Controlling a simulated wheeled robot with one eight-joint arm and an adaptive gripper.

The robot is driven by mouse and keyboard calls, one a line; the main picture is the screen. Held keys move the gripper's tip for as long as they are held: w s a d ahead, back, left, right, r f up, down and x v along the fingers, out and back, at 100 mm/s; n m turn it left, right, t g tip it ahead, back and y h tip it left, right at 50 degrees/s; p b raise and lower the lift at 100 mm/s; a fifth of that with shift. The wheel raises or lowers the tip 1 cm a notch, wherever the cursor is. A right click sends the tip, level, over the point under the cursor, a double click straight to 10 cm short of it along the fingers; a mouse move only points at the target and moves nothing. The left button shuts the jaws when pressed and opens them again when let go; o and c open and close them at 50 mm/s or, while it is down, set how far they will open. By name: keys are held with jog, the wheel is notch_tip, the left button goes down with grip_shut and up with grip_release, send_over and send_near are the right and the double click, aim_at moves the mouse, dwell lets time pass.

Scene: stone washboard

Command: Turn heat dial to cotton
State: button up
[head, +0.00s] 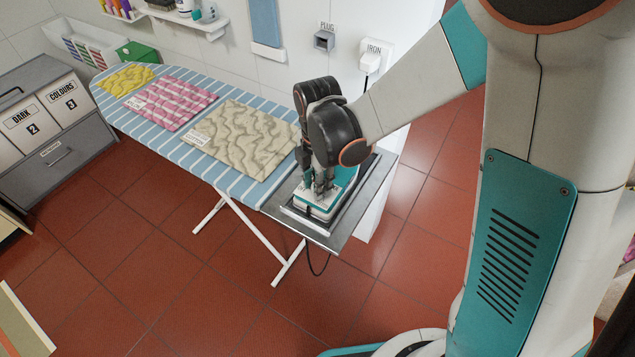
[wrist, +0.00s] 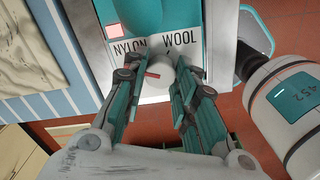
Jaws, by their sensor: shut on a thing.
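The teal and white iron (head: 318,209) stands on the metal rest at the near end of the ironing board. In the wrist view its white dial (wrist: 153,66) shows a red mark at its near side, between my fingers. The labels NYLON (wrist: 131,46) and WOOL (wrist: 180,40) are printed on the iron beyond the dial. A cotton label is not visible; part of the dial's surround is hidden by my fingers. My gripper (head: 321,188), also in the wrist view (wrist: 155,78), points down at the iron and is shut on the dial, one finger on each side.
The metal rest (head: 347,222) surrounds the iron. The ironing board (head: 229,178) carries yellow, pink and beige cloths. A cord hangs below the rest. The wall holds a PLUG socket (head: 324,41) and an IRON socket (head: 373,55). The red tiled floor in front is clear.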

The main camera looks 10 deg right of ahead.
jog(key=m, duration=0.4)
jog(key=shift+m+b, duration=0.3)
jog(key=shift+b, duration=0.05)
jog(key=m, duration=0.3)
jog(key=shift+m, duration=0.3)
jog(key=m, duration=0.4)
jog(key=shift+b, duration=0.4)
jog(key=m, duration=0.5)
jog(key=shift+w, duration=0.1)
jog(key=m, duration=0.3)
jog(key=shift+m, duration=0.3)
jog(key=m, duration=0.4)
jog(key=shift+m+b, duration=0.3)
jog(key=shift+b, duration=0.05)
jog(key=m, duration=0.4)
jog(key=shift+m, duration=2.4)
